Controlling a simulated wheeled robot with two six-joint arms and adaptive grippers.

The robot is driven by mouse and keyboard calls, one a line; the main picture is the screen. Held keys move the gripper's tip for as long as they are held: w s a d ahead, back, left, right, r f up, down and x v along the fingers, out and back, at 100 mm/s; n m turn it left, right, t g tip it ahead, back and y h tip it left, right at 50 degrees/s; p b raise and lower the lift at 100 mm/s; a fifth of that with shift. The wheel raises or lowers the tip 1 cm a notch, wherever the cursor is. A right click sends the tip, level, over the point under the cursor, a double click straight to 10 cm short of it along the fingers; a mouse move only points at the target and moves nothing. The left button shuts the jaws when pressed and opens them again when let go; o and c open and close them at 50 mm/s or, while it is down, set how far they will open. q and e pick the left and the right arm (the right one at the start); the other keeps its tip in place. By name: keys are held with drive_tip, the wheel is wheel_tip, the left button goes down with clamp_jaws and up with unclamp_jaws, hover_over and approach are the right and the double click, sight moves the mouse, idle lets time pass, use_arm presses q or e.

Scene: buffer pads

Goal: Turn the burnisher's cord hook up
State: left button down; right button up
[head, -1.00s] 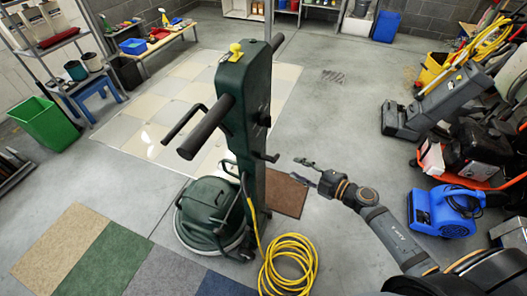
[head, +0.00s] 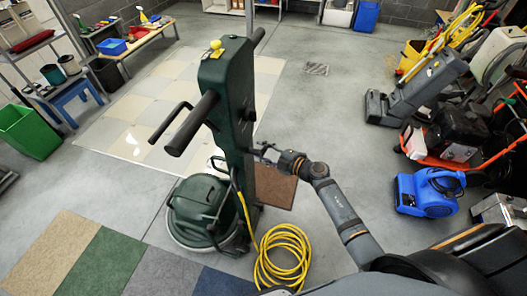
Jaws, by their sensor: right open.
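The burnisher stands upright, with a dark green post (head: 228,95), a round green motor housing (head: 200,203) at its foot and a black handle bar (head: 191,124) across its upper part. A small dark hook (head: 247,114) shows high on the post's right side. The lower cord hook, on the same side, is largely hidden behind my right gripper (head: 262,151). My right gripper is open, with its fingers close beside the post at that hook's height. I cannot tell whether they touch the hook. My left gripper is not in view.
A yellow cord (head: 283,256) lies coiled on the floor below my right arm. A brown mat (head: 276,187) lies behind the arm. A blue blower (head: 428,191) and an orange cart (head: 410,144) stand to the right. Open grey floor lies between.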

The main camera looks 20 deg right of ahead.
clamp_jaws()
